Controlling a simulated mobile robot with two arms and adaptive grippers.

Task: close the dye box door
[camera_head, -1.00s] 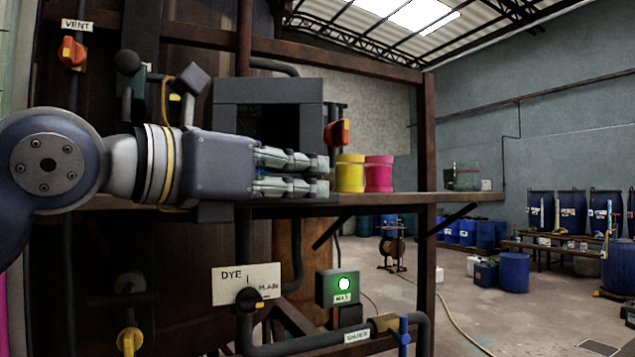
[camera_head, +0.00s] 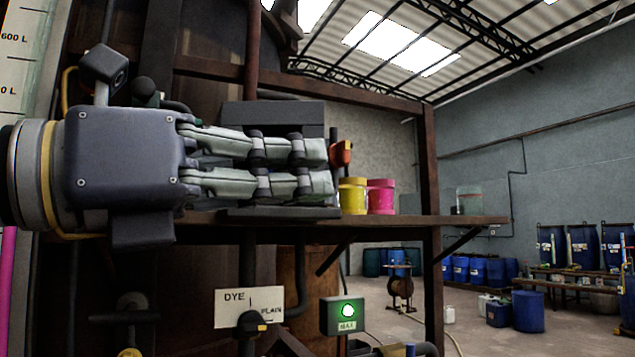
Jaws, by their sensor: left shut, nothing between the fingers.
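The dye box (camera_head: 272,113) is a dark grey box on the shelf. Its top edge shows above my left gripper, but most of its front is hidden behind the fingers. A dark flat slab (camera_head: 280,214) lies along the shelf just below the fingers. It looks like the door folded down, but I cannot tell for sure. My left gripper (camera_head: 328,167) reaches across from the left, in front of the box, with its fingers together and empty, pointing right. I cannot tell whether it touches the box. My right gripper is not in view.
A yellow jar (camera_head: 352,196) and a pink jar (camera_head: 381,197) stand on the shelf (camera_head: 440,220) just right of the fingertips. An orange valve handle (camera_head: 342,152) is behind them. A DYE/PLAIN sign (camera_head: 249,307) and a green-lit box (camera_head: 343,315) are below.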

